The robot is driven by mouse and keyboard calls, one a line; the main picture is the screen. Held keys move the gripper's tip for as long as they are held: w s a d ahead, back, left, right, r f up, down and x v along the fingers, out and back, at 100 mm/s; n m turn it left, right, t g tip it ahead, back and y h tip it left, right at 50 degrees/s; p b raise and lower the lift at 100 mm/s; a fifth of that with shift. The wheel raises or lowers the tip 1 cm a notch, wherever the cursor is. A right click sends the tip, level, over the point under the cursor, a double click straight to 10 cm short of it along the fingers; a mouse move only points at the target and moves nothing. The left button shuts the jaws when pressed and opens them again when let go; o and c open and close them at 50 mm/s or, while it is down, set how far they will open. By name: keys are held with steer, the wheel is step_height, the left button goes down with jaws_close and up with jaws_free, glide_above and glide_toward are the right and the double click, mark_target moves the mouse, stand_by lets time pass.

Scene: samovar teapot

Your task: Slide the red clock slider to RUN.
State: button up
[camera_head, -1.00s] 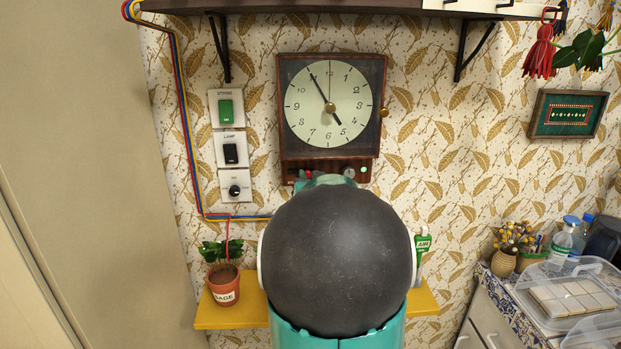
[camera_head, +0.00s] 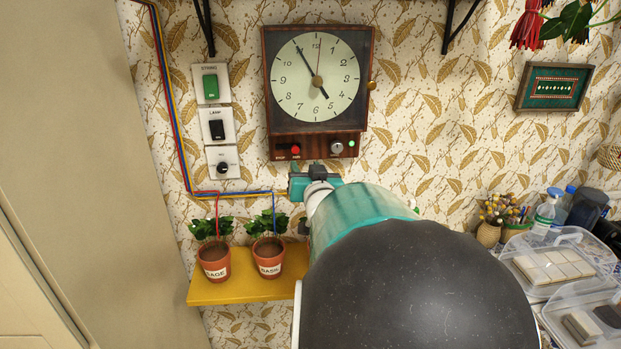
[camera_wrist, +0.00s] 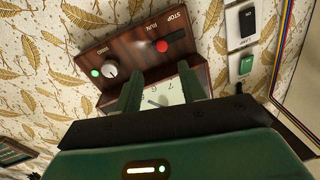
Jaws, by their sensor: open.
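The red clock slider (camera_head: 295,150) is a small red knob in a dark slot on the wooden panel under the clock (camera_head: 318,80). In the wrist view the red slider (camera_wrist: 162,46) sits at the RUN end of its slot. The empty slot runs from it toward the STOP label (camera_wrist: 177,19). My gripper (camera_head: 316,182) is just below the panel in the head view, apart from the knob. In the wrist view my gripper (camera_wrist: 161,88) is open, its two green fingers spread with the clock face between them and the knob beyond.
A round knob (camera_head: 337,148) and a green light (camera_head: 351,144) sit right of the slider. Wall switches (camera_head: 217,124) are to the left. Two potted plants, sage (camera_head: 214,262) and basil (camera_head: 268,258), stand on a yellow shelf (camera_head: 230,292) below. Wires run down the wall.

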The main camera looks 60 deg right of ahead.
steer(key=shift+v, duration=2.05)
steer(key=w+a+f+n+g+y, duration=0.1)
steer(key=w+a+f+n+y, duration=0.15)
steer(key=a, duration=0.45)
steer(key=w+a+f+n+g+y, duration=0.1)
steer(key=a+y, duration=0.2)
steer(key=a, duration=0.5)
steer(key=w+a+f+n+g+y, duration=0.1)
steer(key=w+a+y, duration=0.1)
steer(key=a, duration=0.5)
steer(key=s+a+f+n+g+y, duration=0.1)
steer(key=s+a, duration=0.3)
steer(key=a, duration=0.4)
steer(key=s+a+f+n+g+y, duration=0.2)
steer(key=s+a+n+g+y, duration=0.1)
steer(key=a, duration=0.6)
steer(key=shift+s+n+g, duration=0.4)
steer(key=shift+s+n, duration=0.35)
steer(key=shift+s, duration=0.2)
steer(key=shift+a+f+y, duration=0.1)
steer(key=shift+a+y, duration=0.05)
steer(key=shift+y, duration=0.1)
